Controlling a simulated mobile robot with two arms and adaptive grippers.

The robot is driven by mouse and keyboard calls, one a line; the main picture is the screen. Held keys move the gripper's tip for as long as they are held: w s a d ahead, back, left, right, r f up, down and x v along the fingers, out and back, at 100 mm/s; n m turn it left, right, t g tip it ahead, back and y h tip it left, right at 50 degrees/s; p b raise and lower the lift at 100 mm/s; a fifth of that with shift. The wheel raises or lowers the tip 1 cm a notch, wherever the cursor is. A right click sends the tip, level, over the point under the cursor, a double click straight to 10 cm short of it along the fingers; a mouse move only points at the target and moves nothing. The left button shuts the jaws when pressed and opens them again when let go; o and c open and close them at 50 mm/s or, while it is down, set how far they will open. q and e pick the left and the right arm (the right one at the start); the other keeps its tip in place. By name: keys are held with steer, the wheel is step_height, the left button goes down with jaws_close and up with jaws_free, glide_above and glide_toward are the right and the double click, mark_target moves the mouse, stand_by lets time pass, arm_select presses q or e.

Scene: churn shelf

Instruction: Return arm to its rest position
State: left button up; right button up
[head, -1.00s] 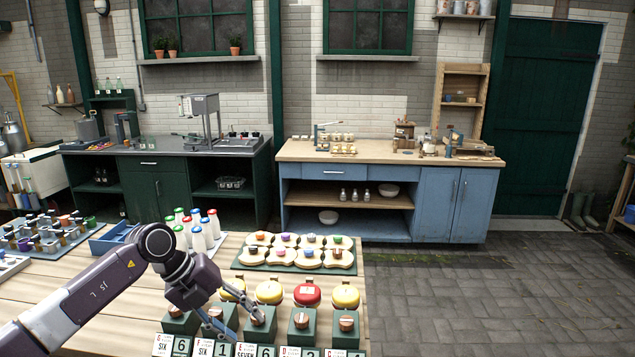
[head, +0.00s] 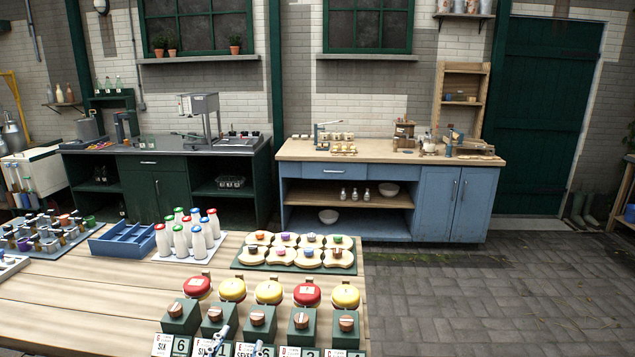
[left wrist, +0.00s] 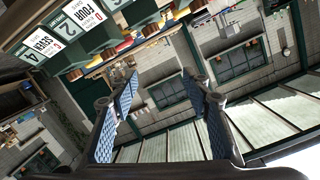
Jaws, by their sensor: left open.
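My left gripper (head: 239,339) shows only by its two grey fingertips at the bottom edge of the head view, in front of the number cards (head: 247,350). The rest of its arm is out of that view. In the left wrist view the gripper (left wrist: 160,80) has its two blue-padded fingers wide apart, with nothing between them. It is open and empty. My right gripper is in neither view.
Green blocks with wooden knobs (head: 257,317) stand behind the cards, before red and yellow domes (head: 269,291). Behind are a tray of round pieces (head: 239,266), white bottles (head: 198,242) and a blue divided tray (head: 125,241). The wooden tabletop (head: 90,300) is bare at left.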

arm_select(q)
steer(key=s+a+f+n+g+y, duration=0.1)
steer(key=s+a+f+n+g, duration=0.35)
steer(key=s+f, duration=0.9)
steer(key=s+f+g, duration=0.3)
steer(key=s+g, duration=0.1)
steer(key=s, duration=0.4)
steer(key=s+f+g, duration=0.4)
steer(key=s, duration=0.5)
step_height(320, 180, down, 27)
steer(key=s+m+g, duration=0.1)
steer(key=s+g, duration=0.1)
steer(key=s, duration=0.1)
steer(key=s+a+f, duration=0.3)
steer(key=s+f, duration=1.1)
steer(key=s, duration=0.2)
steer(key=shift+a+f+g, duration=0.15)
steer(key=shift+g, duration=0.2)
